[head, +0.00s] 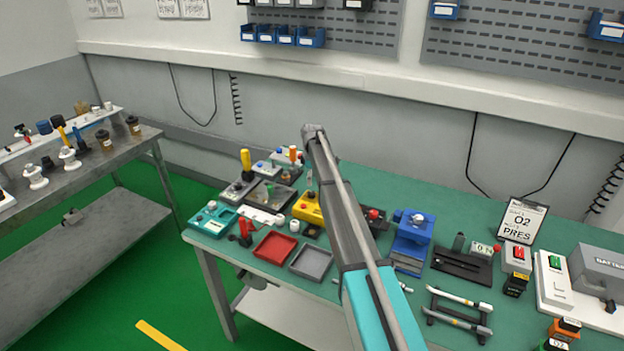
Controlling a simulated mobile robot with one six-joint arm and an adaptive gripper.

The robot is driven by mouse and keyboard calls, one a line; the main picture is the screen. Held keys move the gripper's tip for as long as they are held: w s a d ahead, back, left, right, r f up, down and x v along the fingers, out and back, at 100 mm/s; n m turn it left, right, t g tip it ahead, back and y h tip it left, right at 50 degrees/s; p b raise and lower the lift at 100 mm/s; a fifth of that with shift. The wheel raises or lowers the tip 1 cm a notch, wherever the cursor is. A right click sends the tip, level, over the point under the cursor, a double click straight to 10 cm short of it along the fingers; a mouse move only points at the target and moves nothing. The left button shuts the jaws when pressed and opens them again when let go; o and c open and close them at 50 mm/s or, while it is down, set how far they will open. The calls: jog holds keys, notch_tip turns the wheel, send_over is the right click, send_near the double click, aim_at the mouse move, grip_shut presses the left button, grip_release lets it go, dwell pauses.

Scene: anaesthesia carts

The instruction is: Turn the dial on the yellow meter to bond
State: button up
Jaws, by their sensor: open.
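A yellow device (307,209), which looks like the yellow meter, sits on the green bench top near the middle of the head view. My arm crosses in front of its right side and hides part of it. Its dial and any markings are too small to read, so I cannot tell where the dial points. My arm rises from the bottom of the view to a grey joint above the bench. My gripper does not show in this view.
A red tray (275,246) and a grey tray (311,262) lie in front of the yellow device. A teal unit (212,219) stands left, a blue vise-like block (411,238) right. Several small devices crowd behind. A clipboard sign (522,220) stands further right.

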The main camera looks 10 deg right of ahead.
jog(key=shift+r+p, duration=3.45)
jog(key=shift+r, duration=0.3)
jog(key=s+f+m+b, duration=0.3)
jog(key=s, duration=0.7)
jog(key=s+f+m+b, duration=0.3)
jog(key=s, duration=0.8)
jog(key=s+f+m+b, duration=0.3)
jog(key=s, duration=0.8)
jog(key=shift+f, duration=0.2)
jog(key=shift+w, duration=0.1)
jog(key=s+m, duration=0.4)
jog(key=s, duration=1)
jog(key=shift+t, duration=0.3)
